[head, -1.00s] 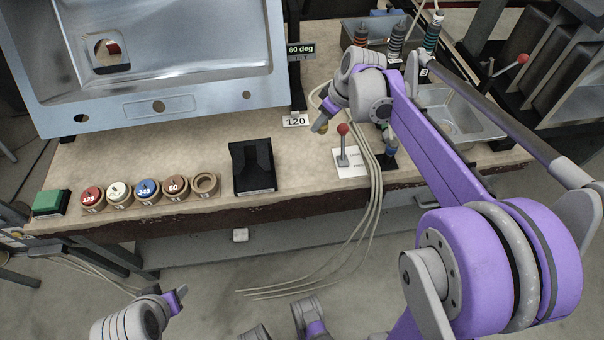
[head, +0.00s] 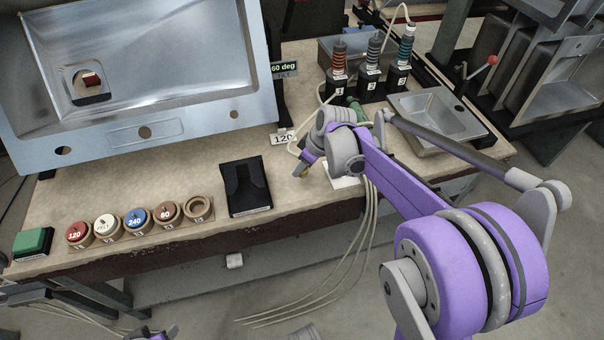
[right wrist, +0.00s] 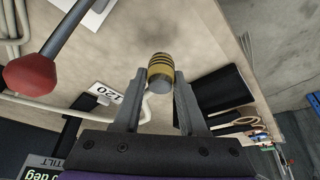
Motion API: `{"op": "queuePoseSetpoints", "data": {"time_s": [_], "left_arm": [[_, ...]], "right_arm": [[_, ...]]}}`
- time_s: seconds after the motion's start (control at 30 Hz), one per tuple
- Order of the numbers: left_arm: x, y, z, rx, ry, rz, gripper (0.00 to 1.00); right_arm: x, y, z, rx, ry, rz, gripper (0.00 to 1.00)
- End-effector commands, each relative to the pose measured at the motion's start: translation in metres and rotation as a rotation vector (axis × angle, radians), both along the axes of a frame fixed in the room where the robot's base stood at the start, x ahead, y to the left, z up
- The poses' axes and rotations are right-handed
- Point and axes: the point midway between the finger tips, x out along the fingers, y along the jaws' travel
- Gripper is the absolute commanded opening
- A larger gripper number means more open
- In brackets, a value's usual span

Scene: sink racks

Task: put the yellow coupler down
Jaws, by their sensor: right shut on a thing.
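The yellow coupler (right wrist: 160,73), a short ribbed yellow and black cylinder, sits between the fingertips of my right gripper (right wrist: 158,88) in the right wrist view. The fingers are shut on it. In the head view my right gripper (head: 307,165) is over the bench, right of the black holder (head: 246,187), and the coupler (head: 303,172) is a small yellowish spot at its tip. I cannot tell whether the coupler touches the bench top. My left gripper (head: 163,333) shows only partly at the bottom edge, and its jaws are unclear.
A red-knobbed lever (right wrist: 30,75) stands close by in the right wrist view. Labelled discs (head: 137,220) line the bench's front left. Numbered black bottles (head: 370,80) and a small sink (head: 437,115) are at right. Bare bench (head: 287,195) lies between the holder and my right gripper.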

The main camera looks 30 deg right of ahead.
Motion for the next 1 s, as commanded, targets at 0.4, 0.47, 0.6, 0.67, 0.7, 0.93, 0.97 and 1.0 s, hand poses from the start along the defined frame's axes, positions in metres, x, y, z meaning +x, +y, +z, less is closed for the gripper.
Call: {"op": "queuePoseSetpoints", "data": {"time_s": [0.4,0.47,0.6,0.67,0.7,0.93,0.97,1.0], "left_arm": [[0.000,0.000,-0.006,0.000,0.002,0.000,0.50],[0.000,0.000,-0.006,0.000,0.002,0.000,0.50],[0.000,0.000,-0.009,0.000,0.003,0.000,0.50],[0.000,0.000,-0.008,0.000,0.003,0.000,0.50],[0.000,0.000,-0.008,0.000,0.003,0.000,0.50],[0.000,0.000,-0.008,0.000,0.003,0.000,0.50],[0.000,0.000,-0.008,0.000,0.002,0.000,0.50],[0.000,0.000,-0.008,0.000,0.002,0.000,0.50]], "right_arm": [[0.000,0.000,-0.033,0.000,0.000,0.000,0.00],[0.000,0.000,-0.033,0.000,0.000,0.000,0.00],[0.000,0.000,-0.037,0.000,0.000,0.000,0.00],[0.000,0.000,-0.036,0.000,0.000,0.000,0.52],[0.000,0.000,-0.036,0.000,0.000,0.000,0.59],[0.000,0.000,-0.035,0.000,0.000,0.000,0.71],[0.000,0.000,-0.035,0.000,0.000,0.000,0.71],[0.000,0.000,-0.035,0.000,0.000,0.000,0.71]]}}
